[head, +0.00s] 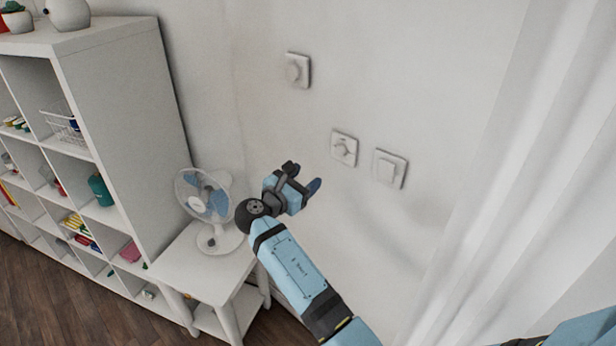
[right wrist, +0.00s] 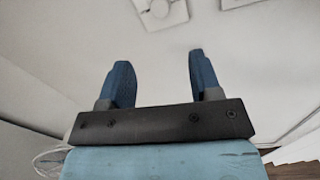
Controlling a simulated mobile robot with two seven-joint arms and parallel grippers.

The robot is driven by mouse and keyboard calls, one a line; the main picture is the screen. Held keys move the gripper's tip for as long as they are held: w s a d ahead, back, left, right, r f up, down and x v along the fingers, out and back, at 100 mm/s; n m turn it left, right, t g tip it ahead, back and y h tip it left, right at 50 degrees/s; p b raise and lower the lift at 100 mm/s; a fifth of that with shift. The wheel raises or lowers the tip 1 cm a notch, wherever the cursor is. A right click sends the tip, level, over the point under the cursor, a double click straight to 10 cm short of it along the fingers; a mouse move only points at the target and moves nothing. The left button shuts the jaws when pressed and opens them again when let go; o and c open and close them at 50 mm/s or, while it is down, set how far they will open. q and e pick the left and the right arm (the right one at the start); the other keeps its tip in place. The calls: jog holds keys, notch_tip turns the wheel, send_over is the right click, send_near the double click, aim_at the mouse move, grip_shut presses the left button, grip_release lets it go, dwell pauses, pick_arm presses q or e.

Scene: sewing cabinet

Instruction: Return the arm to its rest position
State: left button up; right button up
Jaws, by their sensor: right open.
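My right arm reaches up from the lower right in the head view. Its gripper (head: 304,178) is in front of the white wall, beside the fan and below the wall switches. In the right wrist view the two blue fingers of the right gripper (right wrist: 157,80) stand wide apart with nothing between them. The gripper looks apart from the switches. My left gripper is not in view; a blue piece of my own body shows at the lower right corner of the head view.
A white fan (head: 206,199) stands on a small white table (head: 185,262) left of my right arm. A white shelf unit (head: 125,110) fills the left. A round dial (head: 297,70) and two square switches (head: 344,148) (head: 390,168) are on the wall. A white curtain (head: 500,190) hangs at right.

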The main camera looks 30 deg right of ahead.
dwell(0.3)
jog(key=s+a+f+m+t+y, duration=0.15)
jog(key=s+f+y, duration=0.4)
jog(key=f, duration=0.55)
jog(key=s+a+f+m+t+y, duration=0.15)
jog(key=s+f+y, duration=0.4)
jog(key=f, duration=0.55)
jog(key=s+a+f+m+y, duration=0.2)
jog(key=s+m+y, duration=0.1)
jog(key=s, duration=0.4)
jog(key=s+a+f+m+y, duration=0.1)
jog(key=s+a+m+y, duration=0.1)
jog(key=s+m, duration=0.4)
jog(key=s+a+f+m+t+y, duration=0.1)
jog(key=s+a+f+m+y, duration=0.1)
jog(key=s+m, duration=0.3)
jog(key=s+a+y, duration=0.1)
jog(key=s, duration=0.2)
jog(key=shift+s+a+f+y, duration=0.25)
jog(key=shift+s+f+y, duration=0.05)
jog(key=shift+s, duration=0.05)
